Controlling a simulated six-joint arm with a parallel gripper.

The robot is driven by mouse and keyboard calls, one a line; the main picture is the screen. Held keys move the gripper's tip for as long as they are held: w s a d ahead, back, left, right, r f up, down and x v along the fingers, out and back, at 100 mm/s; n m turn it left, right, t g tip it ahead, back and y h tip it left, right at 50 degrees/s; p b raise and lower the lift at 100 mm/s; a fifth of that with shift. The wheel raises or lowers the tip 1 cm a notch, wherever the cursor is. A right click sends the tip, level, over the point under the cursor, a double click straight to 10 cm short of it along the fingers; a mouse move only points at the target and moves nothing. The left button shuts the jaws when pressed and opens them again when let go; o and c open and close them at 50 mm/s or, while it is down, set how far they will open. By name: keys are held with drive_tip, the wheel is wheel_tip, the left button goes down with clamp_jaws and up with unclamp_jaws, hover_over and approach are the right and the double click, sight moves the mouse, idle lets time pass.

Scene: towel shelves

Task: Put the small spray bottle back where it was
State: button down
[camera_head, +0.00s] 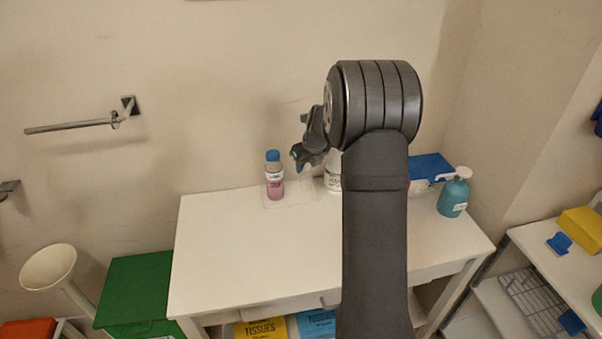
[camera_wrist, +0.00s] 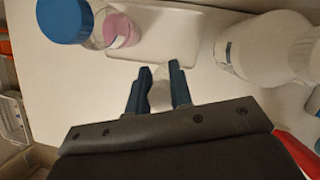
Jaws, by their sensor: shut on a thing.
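My gripper (camera_wrist: 160,80) is shut on a small pale thing (camera_wrist: 160,97), which fits the small spray bottle; only a little of it shows between the dark fingers. In the head view my gripper (camera_head: 303,158) is above the back of the white table (camera_head: 250,240), and what it holds is not clear there. A shallow white tray (camera_wrist: 165,45) lies just beyond the fingertips in the wrist view. A bottle of pink liquid with a blue cap (camera_head: 274,178) stands at the tray's left part. A white bottle (camera_wrist: 265,50) stands to the right of the fingers.
The table's front left is clear. A green box (camera_head: 135,290) stands left of the table. A towel bar (camera_head: 75,126) is on the wall.

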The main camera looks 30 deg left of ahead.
drive_tip(key=w+a, duration=0.4)
drive_tip(key=shift+s+d+f, duration=0.1)
drive_tip(key=shift+f, duration=3.4)
drive_tip(key=c, duration=1.3)
unclamp_jaws()
drive_tip(key=shift+f, duration=0.15)
